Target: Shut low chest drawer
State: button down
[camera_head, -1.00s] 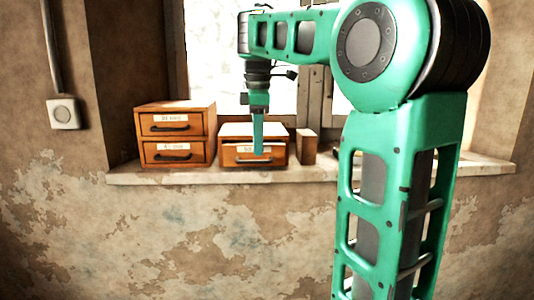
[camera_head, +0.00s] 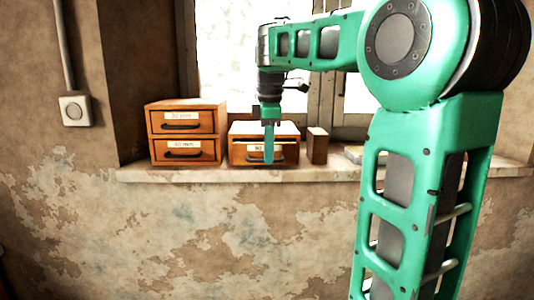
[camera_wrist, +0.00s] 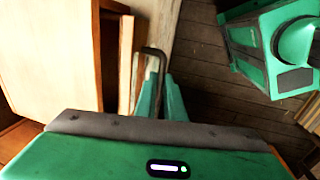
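The low chest (camera_head: 285,130) is a single-drawer wooden box on the window sill. Its drawer front (camera_head: 240,152) has a pale label and is partly covered by my fingers. In the wrist view the drawer front (camera_wrist: 125,65) stands a little out from the chest body (camera_wrist: 62,60), so the drawer is partly open. A dark bar handle (camera_wrist: 154,52) sticks out from the front. My gripper (camera_head: 269,160) points down in front of the drawer.
A taller two-drawer chest (camera_head: 187,131), both drawers shut, stands left of the low chest. A small wooden block (camera_head: 317,146) stands close on its right. The stone sill (camera_head: 200,173) is narrow, with the window behind. A switch box (camera_head: 75,109) is on the left wall.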

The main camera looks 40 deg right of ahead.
jog(key=shift+w, duration=0.1)
jog(key=shift+w+d+r, duration=0.1)
jog(key=shift+w+d, duration=0.5)
jog(key=shift+w, duration=0.25)
jog(key=shift+w+d, duration=0.6)
jog(key=shift+w, duration=0.2)
jog(key=c, duration=1.8)
grip_release()
jog(key=shift+w, duration=0.1)
jog(key=shift+c, duration=0.2)
notch_tip(320, 180, up, 10)
jog(key=s, duration=0.1)
jog(key=shift+a, duration=0.4)
